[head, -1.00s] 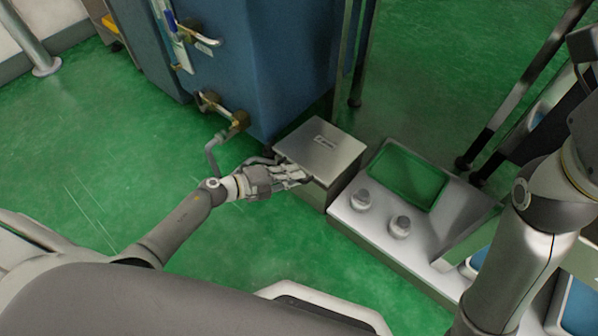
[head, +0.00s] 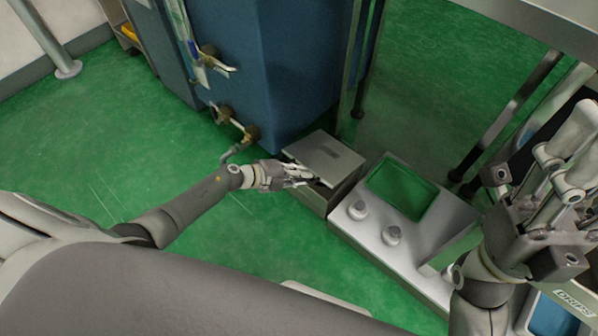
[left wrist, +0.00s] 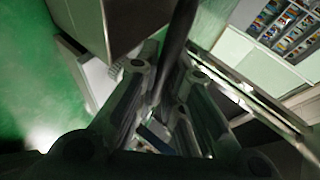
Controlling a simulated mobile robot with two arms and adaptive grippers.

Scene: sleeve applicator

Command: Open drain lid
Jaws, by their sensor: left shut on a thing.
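The drain lid (head: 322,152) is a flat grey metal plate on top of a small metal drain box (head: 318,202), in the middle of the head view. Its near edge stands a little off the box, with a dark gap under it. My left gripper (head: 307,179) is shut on the lid at this near edge. In the left wrist view its fingers (left wrist: 163,85) sit on both sides of a dark edge, which is hard to make out. My right gripper (head: 568,150) is raised at the right of the head view, away from the lid; its fingertips are not clear.
Green floor (head: 120,170) is open at left.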

